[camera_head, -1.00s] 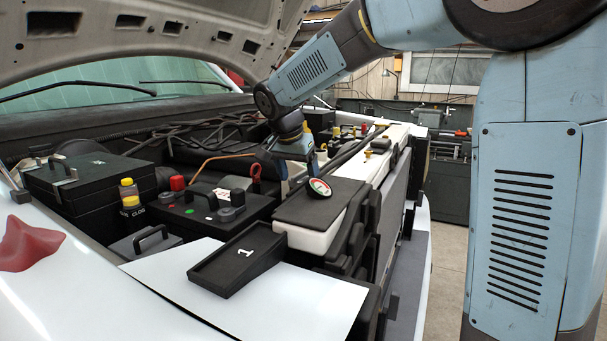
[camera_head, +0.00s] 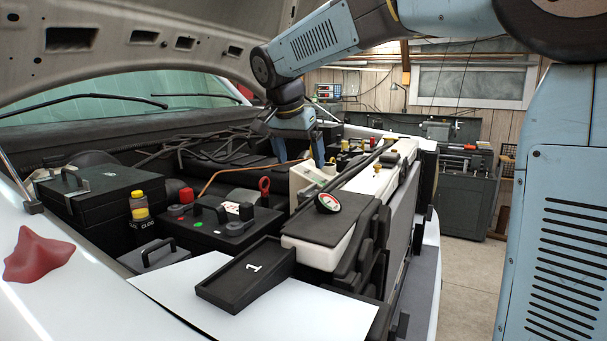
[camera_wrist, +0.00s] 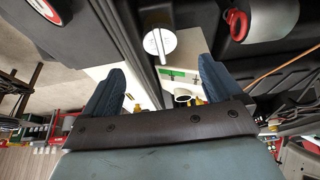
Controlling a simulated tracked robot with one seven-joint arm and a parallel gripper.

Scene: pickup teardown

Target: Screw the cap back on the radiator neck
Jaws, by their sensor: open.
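My gripper (camera_head: 302,157) is open over the far part of the engine bay, its fingers pointing down. In the wrist view its two blue fingers (camera_wrist: 163,90) stand wide apart with nothing held between them. A pale round disc with a raised bar (camera_wrist: 160,44), cap-like, shows ahead of the fingers, beside a long dark edge. I cannot tell whether it is the radiator cap or whether it sits on a neck. A cream tank (camera_head: 306,181) stands just below the gripper in the head view. I cannot pick out the radiator neck for sure.
A red ring handle (camera_head: 265,184) stands near the battery (camera_head: 215,228). A black tray marked 1 (camera_head: 246,275) rests on a white sheet (camera_head: 290,312). The raised hood (camera_head: 150,25) overhangs at upper left.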

